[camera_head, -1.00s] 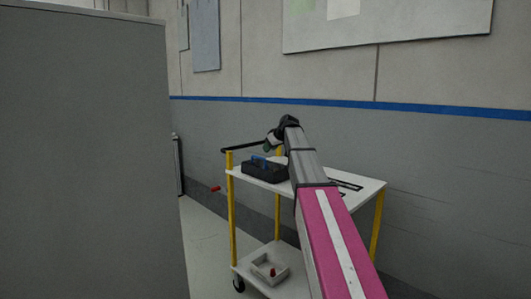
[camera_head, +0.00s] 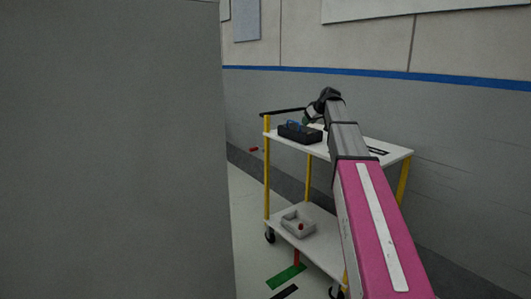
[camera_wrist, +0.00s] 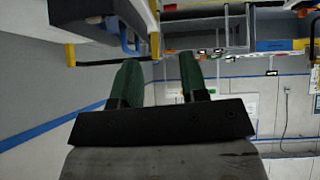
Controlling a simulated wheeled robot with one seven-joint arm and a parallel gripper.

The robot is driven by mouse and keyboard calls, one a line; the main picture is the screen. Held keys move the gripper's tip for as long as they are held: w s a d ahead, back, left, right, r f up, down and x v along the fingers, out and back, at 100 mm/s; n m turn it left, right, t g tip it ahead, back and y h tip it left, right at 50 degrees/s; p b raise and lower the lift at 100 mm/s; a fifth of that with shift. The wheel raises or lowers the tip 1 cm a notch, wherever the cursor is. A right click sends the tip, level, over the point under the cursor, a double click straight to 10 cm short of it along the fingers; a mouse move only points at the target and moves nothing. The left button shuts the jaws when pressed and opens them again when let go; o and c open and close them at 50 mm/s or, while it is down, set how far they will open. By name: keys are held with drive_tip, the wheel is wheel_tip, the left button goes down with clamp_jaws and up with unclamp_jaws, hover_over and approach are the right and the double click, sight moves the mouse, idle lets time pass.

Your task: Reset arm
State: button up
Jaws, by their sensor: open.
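My arm reaches out over the white-topped cart (camera_head: 350,150) in the head view. My gripper (camera_head: 310,116) is at its far end, above and beside a black box with a blue handle (camera_head: 299,134) on the top shelf. In the wrist view my gripper (camera_wrist: 160,68) has two green fingers spread apart with nothing between them. The black box (camera_wrist: 75,12) shows at the top left there, with its blue handle (camera_wrist: 128,35), apart from the fingers. The wrist picture appears upside down.
A large grey panel (camera_head: 110,150) fills the left of the head view. The cart's lower shelf holds a white tray (camera_head: 288,217) with a small red object (camera_head: 301,226). Yellow posts (camera_head: 267,180) hold the shelves. A grey wall stands behind, and green tape (camera_head: 286,276) marks the floor.

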drive_tip(key=s+a+f+m+g+h, duration=0.1)
drive_tip(key=s+f+m+g, duration=0.1)
drive_tip(key=s+f, duration=0.85)
drive_tip(key=s+a+f+m+g+h, duration=0.15)
drive_tip(key=s+f, duration=0.35)
drive_tip(key=f, duration=1.1)
drive_tip(key=s+f+m+g+h, duration=0.1)
drive_tip(key=s+f+m+g, duration=0.1)
drive_tip(key=s+f, duration=0.7)
drive_tip(key=s+f+m+g+h, duration=0.1)
drive_tip(key=s+f+m+g, duration=0.1)
drive_tip(key=s+f, duration=0.8)
drive_tip(key=s+d, duration=0.1)
drive_tip(key=s, duration=0.5)
drive_tip(key=shift+f, duration=0.2)
